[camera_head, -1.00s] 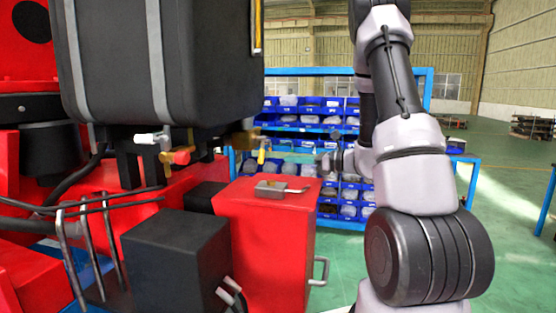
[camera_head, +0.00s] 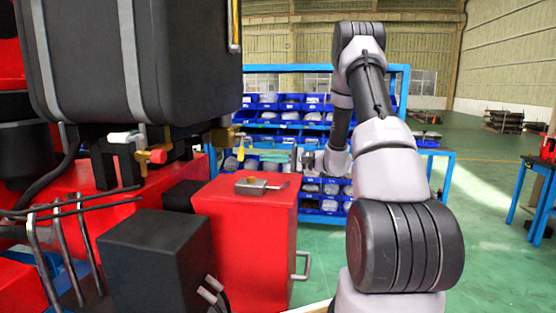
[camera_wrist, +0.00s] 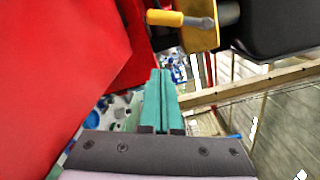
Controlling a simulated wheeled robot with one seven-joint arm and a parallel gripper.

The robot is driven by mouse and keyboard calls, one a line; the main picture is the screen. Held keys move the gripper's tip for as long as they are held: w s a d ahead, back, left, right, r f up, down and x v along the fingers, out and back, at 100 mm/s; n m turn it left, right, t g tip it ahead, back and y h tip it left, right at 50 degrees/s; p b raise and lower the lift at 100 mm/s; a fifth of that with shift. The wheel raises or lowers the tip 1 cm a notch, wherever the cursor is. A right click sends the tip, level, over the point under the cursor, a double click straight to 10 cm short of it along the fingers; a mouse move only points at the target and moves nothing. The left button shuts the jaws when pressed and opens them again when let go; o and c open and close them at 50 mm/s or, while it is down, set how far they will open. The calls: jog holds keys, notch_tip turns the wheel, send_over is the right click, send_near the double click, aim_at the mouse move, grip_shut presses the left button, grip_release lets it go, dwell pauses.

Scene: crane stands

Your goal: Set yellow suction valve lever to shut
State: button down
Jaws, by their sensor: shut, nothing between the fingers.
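The yellow suction valve lever (camera_head: 241,151) hangs down below a brass valve body (camera_head: 222,136) under the black tank in the head view. In the wrist view the lever (camera_wrist: 166,18) shows at the top, a yellow grip on a grey stem against the brass valve (camera_wrist: 204,32). My gripper (camera_wrist: 160,73) has its teal fingers shut together and empty. The fingertips are apart from the lever, which appears above them in the wrist view. In the head view my gripper is small and hard to make out, right of the lever.
A red lever (camera_head: 157,156) and a white lever (camera_head: 121,138) sit left under the black tank (camera_head: 185,60). A red cabinet (camera_head: 245,235) with a metal latch stands below the yellow lever. Blue shelving (camera_head: 262,69) with bins stands behind. Green floor is open at right.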

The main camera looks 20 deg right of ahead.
aim_at(242, 146)
jog(key=shift+s+a+r, duration=0.15)
jog(key=shift+a+r, duration=0.1)
jog(key=shift+a, duration=0.7)
jog(key=shift+s+a+r, duration=0.2)
jog(key=shift+a+r, duration=0.1)
jog(key=shift+a, duration=0.7)
jog(key=shift+s+a+r, duration=0.15)
jog(key=shift+a+r, duration=0.1)
jog(key=shift+a, duration=0.7)
